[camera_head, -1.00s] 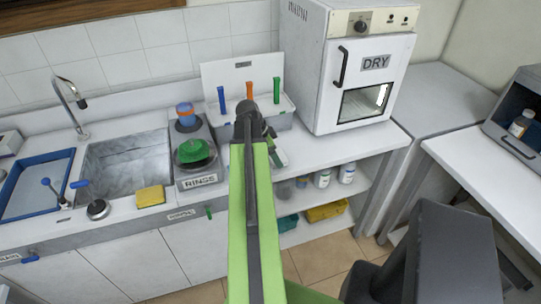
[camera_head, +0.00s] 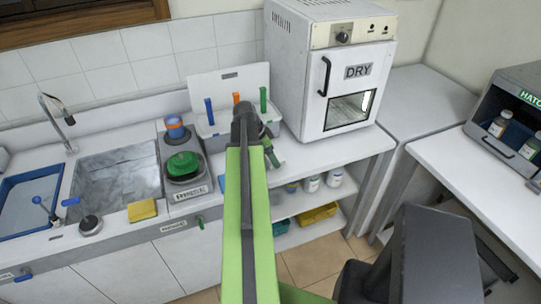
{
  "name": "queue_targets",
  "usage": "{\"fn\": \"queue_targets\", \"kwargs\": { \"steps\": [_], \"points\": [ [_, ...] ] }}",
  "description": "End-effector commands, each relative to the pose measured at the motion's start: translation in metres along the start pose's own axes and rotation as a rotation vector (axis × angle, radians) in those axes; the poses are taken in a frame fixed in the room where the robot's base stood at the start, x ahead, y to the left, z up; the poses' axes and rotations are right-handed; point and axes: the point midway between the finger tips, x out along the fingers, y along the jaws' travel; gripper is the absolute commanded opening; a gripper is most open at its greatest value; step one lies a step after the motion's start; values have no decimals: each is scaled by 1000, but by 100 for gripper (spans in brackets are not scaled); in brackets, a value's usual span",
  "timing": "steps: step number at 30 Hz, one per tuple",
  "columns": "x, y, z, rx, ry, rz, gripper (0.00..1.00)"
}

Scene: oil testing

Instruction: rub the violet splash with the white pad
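I cannot make out a violet splash or a white pad in this view. My gripper (camera_head: 268,148) is at the far end of my green arm, in front of the white rack on the counter. Its fingers are small and partly hidden behind my arm's dark end, so I cannot tell whether they are open or hold anything. My arm also covers part of the counter and the shelves below.
A sink (camera_head: 118,180), a yellow sponge (camera_head: 142,210) and a RINSE station with a green item (camera_head: 183,165) are left. A white rack (camera_head: 228,77) with coloured sticks and the DRY oven (camera_head: 300,60) stand behind. A HATCH box (camera_head: 508,150) sits on the right counter.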

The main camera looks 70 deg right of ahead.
Motion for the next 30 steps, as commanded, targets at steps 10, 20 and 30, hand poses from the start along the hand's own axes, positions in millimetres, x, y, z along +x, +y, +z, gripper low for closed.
{"fn": "queue_targets", "kwargs": {
  "steps": [10, 20, 30],
  "points": [
    [-26, 0, -11, 0, 0, 0, 44],
    [-37, 0, -15, 0, 0, 0, 44],
    [-54, 0, -22, 0, 0, 0, 44]
  ]
}}
